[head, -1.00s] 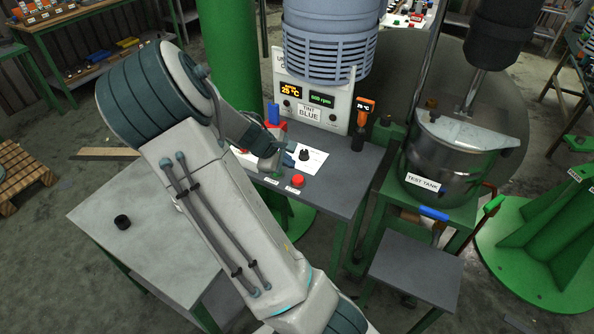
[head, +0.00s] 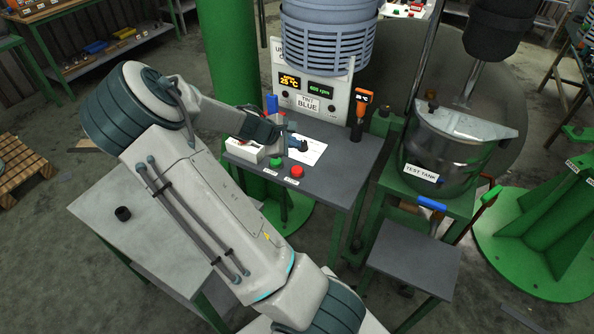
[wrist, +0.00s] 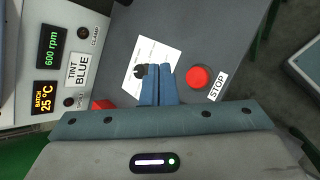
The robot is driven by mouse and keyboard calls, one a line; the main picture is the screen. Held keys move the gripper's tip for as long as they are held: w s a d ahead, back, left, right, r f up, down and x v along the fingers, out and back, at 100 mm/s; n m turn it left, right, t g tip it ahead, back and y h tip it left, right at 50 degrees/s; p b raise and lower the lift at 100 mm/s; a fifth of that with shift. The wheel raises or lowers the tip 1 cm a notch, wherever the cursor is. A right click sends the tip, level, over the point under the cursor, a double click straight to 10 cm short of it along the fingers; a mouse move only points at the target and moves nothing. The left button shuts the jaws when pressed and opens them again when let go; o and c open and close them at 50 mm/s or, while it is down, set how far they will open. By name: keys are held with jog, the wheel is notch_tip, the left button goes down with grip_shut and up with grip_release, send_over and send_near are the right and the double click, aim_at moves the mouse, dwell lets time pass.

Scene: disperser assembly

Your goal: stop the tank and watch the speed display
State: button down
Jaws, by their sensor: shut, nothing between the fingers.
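The red STOP button (head: 297,171) sits on the grey bench, with a green button (head: 276,162) to its left. In the wrist view the red STOP button (wrist: 198,77) is just right of my gripper (wrist: 155,70). My gripper (head: 303,144) is shut and empty, over the white card with a dark knob (wrist: 140,72); the knob appears beside the fingertips. The green speed display (head: 320,91) is on the white panel and reads 600 rpm in the wrist view (wrist: 52,47). The metal test tank (head: 440,155) stands right of the bench; its inside is hidden.
An amber batch display (wrist: 43,99) reads 25 °C. The panel has a TINT BLUE label (head: 308,104). An orange thermometer (head: 362,105) stands upright at the bench's right side. A white box (head: 243,151) is left of my gripper. The bench's front right is clear.

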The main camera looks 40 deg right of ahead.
aim_at(298, 168)
notch_tip(298, 168, down, 8)
jog(key=b, duration=0.5)
jog(key=shift+r, duration=0.25)
jog(key=shift+f, duration=0.1)
dwell(1.4)
jog(key=shift+f+b, duration=0.3)
jog(key=shift+f+b, duration=0.7)
jog(key=shift+f, duration=0.2)
dwell(0.8)
dwell(0.4)
jog(key=shift+r+p, duration=0.95)
jog(key=shift+r, duration=0.35)
jog(key=shift+r+p, duration=1.8)
jog(key=shift+r, duration=0.75)
